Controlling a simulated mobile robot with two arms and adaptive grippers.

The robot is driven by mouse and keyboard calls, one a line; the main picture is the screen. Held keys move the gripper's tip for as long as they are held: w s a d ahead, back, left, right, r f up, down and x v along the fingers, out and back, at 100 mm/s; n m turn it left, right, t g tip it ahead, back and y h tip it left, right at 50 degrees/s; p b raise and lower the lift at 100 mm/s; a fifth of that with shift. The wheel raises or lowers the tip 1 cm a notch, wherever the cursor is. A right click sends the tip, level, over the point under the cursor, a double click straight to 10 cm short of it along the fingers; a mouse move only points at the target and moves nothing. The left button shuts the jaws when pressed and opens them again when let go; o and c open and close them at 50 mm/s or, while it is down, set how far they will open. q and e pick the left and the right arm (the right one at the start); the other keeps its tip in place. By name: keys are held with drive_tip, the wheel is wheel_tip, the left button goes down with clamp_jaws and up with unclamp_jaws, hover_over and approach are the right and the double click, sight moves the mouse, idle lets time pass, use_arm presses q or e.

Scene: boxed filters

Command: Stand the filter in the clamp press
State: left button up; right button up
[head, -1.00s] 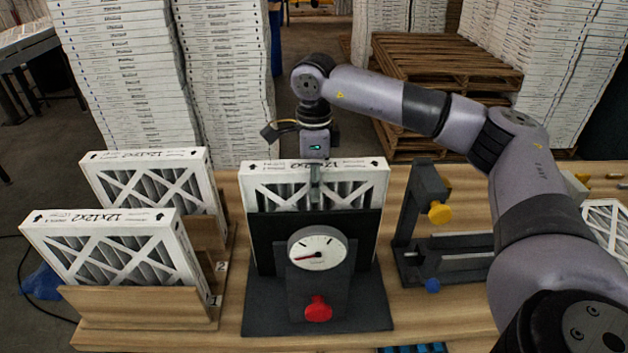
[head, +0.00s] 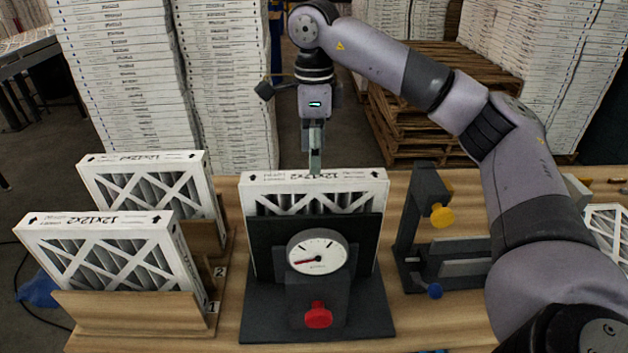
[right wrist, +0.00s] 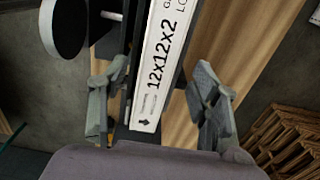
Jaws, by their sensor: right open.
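A white-framed pleated filter (head: 313,181) stands upright in the dark clamp press (head: 258,308), behind its front plate. The press carries a round white gauge (head: 318,252) with a red pointer and a red knob (head: 318,314). My right gripper (head: 315,172) is open, just above the middle of the filter's top edge. In the right wrist view the filter's edge (right wrist: 160,65), printed 12x12x2, lies between the spread fingers (right wrist: 158,90), apart from both. The filter's lower part is hidden by the press plate. My left gripper is not in view.
Two more filters stand in wooden slots at the left, at slot 2 (head: 150,187) and slot 1 (head: 110,255). A dark fixture (head: 430,195) with yellow and blue knobs stands right of the press. Filter stacks and pallets (head: 430,105) are behind the bench.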

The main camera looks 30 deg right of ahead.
wheel_tip(320, 180, up, 5)
drive_tip(key=shift+r, duration=0.1)
idle(0.6)
